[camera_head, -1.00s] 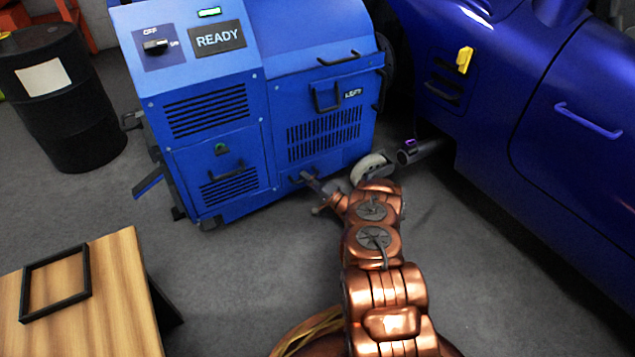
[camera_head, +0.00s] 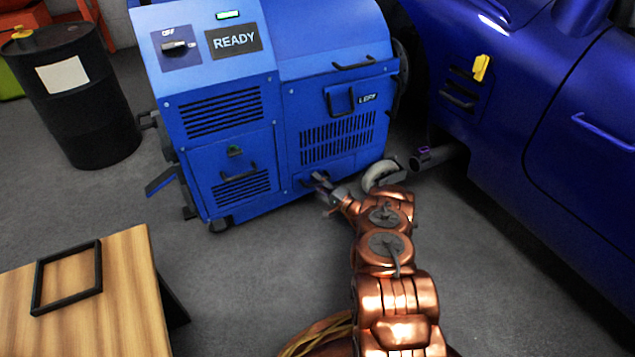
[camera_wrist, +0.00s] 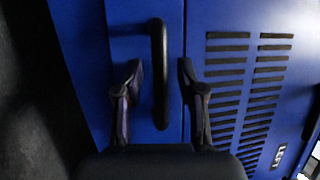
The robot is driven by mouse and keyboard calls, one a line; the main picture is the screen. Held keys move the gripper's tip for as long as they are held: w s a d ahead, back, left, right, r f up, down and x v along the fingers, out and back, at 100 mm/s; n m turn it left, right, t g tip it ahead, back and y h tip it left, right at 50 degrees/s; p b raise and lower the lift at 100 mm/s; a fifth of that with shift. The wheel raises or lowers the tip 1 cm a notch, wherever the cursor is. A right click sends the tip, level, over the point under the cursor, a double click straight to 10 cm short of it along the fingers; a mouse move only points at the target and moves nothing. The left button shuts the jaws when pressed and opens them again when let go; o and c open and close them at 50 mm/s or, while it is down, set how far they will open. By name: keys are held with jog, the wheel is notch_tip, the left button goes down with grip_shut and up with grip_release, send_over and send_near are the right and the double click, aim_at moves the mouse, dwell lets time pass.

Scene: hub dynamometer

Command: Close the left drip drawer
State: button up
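The blue dynamometer cabinet (camera_head: 212,140) stands in the head view. The left drip drawer (camera_head: 345,168) is a low blue panel under the vents on its right-hand face, and my gripper partly covers it. Whether it stands out from the cabinet is hard to tell. In the wrist view the drawer front (camera_wrist: 140,38) carries a black bar handle (camera_wrist: 160,95). My gripper (camera_wrist: 160,76) is open, with one finger on each side of this handle and gaps showing between fingers and bar. In the head view my gripper (camera_head: 320,185) is low at the drawer.
A upper panel handle (camera_head: 341,99) sits beside a LEFT label (camera_head: 367,98). A wooden table (camera_head: 125,290) is at lower left, a black drum (camera_head: 80,110) behind. Grey floor between is clear.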

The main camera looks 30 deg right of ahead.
jog(key=v, duration=1.2)
dwell(0.3)
